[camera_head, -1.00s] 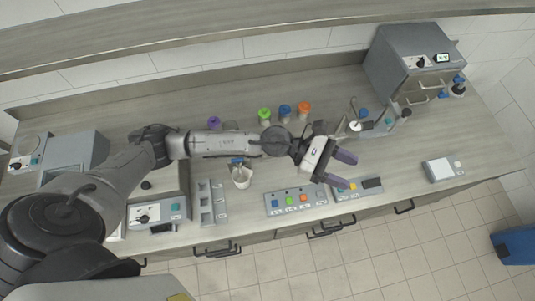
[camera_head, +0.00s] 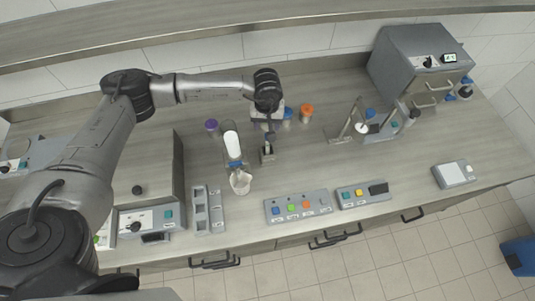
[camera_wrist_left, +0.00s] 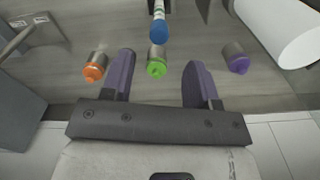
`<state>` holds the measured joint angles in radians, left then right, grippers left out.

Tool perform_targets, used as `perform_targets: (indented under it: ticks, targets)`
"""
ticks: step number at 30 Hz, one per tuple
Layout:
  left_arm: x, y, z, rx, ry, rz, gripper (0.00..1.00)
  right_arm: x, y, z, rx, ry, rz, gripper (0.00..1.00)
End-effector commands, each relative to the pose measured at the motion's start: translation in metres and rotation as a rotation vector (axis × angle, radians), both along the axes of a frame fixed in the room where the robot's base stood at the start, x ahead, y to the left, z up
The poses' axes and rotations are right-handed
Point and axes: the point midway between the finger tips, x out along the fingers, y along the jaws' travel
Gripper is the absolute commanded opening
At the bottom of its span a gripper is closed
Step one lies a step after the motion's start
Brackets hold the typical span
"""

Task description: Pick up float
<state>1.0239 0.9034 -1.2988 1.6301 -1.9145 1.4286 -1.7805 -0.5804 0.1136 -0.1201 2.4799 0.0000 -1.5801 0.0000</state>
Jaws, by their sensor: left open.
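My left gripper (camera_head: 269,138) points down above the back middle of the counter. In the left wrist view its two purple fingers (camera_wrist_left: 158,58) are apart with nothing held between them. I cannot tell for sure which thing is the float. A slim white tube with a blue end (camera_wrist_left: 159,28) shows just beyond the fingertips. A green-capped jar (camera_wrist_left: 157,67) shows between the fingers, an orange-capped jar (camera_wrist_left: 95,70) to their left and a purple-capped jar (camera_wrist_left: 238,62) to their right. A blue-capped jar (camera_head: 288,113) stands beside the gripper in the head view. My right gripper is not seen.
A white cylinder (camera_head: 232,142) stands just left of the gripper, above a white cup (camera_head: 240,183). A small grey stand (camera_head: 267,153) is below the gripper. Button panels (camera_head: 298,206) lie at the front edge. A grey oven (camera_head: 415,65) stands back right.

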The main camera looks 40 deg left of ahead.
Motion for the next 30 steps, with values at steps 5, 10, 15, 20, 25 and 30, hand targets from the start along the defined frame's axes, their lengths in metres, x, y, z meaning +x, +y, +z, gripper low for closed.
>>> perform_targets:
  ticks: [5, 10, 15, 20, 25, 30]
  targets:
    - [-0.001, -0.001, -0.025, -0.003, 0.002, 0.000, 0.54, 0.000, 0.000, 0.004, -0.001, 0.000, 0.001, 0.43]
    - [0.000, -0.001, -0.036, -0.004, 0.000, -0.001, 0.54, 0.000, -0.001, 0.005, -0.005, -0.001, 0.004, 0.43]
    - [-0.002, -0.002, -0.045, -0.003, 0.003, 0.000, 0.54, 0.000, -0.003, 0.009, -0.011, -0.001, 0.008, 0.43]
    - [-0.005, -0.005, -0.065, -0.003, 0.003, 0.000, 0.54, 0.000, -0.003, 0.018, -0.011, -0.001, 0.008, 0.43]
    - [-0.004, -0.005, -0.084, -0.003, 0.001, 0.001, 0.54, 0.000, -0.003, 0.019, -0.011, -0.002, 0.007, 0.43]
    - [-0.004, -0.005, -0.090, -0.003, -0.001, 0.000, 0.54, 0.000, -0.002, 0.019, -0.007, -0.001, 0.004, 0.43]
